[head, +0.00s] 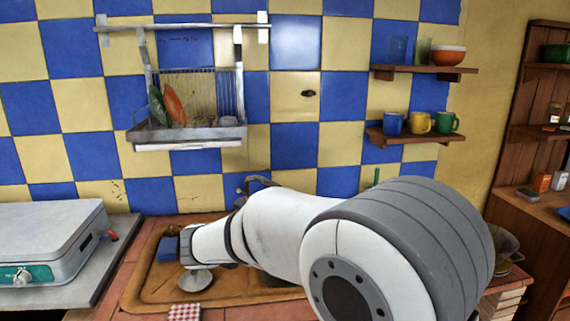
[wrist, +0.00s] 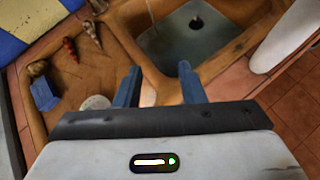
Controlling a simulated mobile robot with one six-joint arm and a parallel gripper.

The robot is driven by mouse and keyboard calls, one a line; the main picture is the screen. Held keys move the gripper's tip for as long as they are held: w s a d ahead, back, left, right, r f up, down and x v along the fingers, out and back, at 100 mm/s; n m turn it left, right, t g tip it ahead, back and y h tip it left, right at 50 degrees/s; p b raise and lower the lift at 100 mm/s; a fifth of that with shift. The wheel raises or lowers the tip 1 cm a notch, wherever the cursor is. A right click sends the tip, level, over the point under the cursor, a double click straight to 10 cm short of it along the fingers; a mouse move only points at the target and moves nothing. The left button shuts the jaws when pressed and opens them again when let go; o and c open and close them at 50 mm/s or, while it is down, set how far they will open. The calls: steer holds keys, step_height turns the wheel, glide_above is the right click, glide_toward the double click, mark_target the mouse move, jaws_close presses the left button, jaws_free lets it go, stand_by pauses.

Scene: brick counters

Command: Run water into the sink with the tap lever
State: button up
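The sink (head: 140,272) is an orange-brown basin unit set in the tiled counter; my arm covers much of it in the head view. In the wrist view its rim (wrist: 147,62) runs below a grey basin with a dark drain (wrist: 196,22). A dark curved piece, apparently the tap (head: 258,181), shows just above my arm by the wall; its lever cannot be made out. A thin pale line shows at the basin's top edge in the wrist view; I cannot tell if it is water. My gripper (wrist: 159,70) is open and empty, its blue fingers over the sink's divider.
A blue sponge (wrist: 45,94), several shells (wrist: 90,33) and a pale round piece (wrist: 95,102) lie on the drainboard side. A dish rack (head: 190,133) hangs above. A grey stove (head: 50,240) stands left; a checked cloth (head: 185,312) lies in front.

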steer(key=s+d+m+g, duration=0.3)
steer(key=s+d+m, duration=0.2)
steer(key=d+m, duration=0.3)
steer(key=s+d+m+g, duration=0.2)
steer(key=s+d+m, duration=0.35)
steer(key=d, duration=0.45)
steer(key=s+d+f+m+g+y, duration=0.1)
steer(key=s+d+m, duration=0.1)
steer(key=s+m, duration=0.5)
steer(key=s+d+f+m+g+y, duration=0.1)
steer(key=s+d+f+m+y, duration=0.1)
steer(key=s+m, duration=0.6)
steer(key=shift+s+d+m+g+y+p, duration=0.3)
steer(key=shift+d+m+g+p, duration=0.15)
steer(key=shift+d+m, duration=0.5)
steer(key=shift+a, duration=0.1)
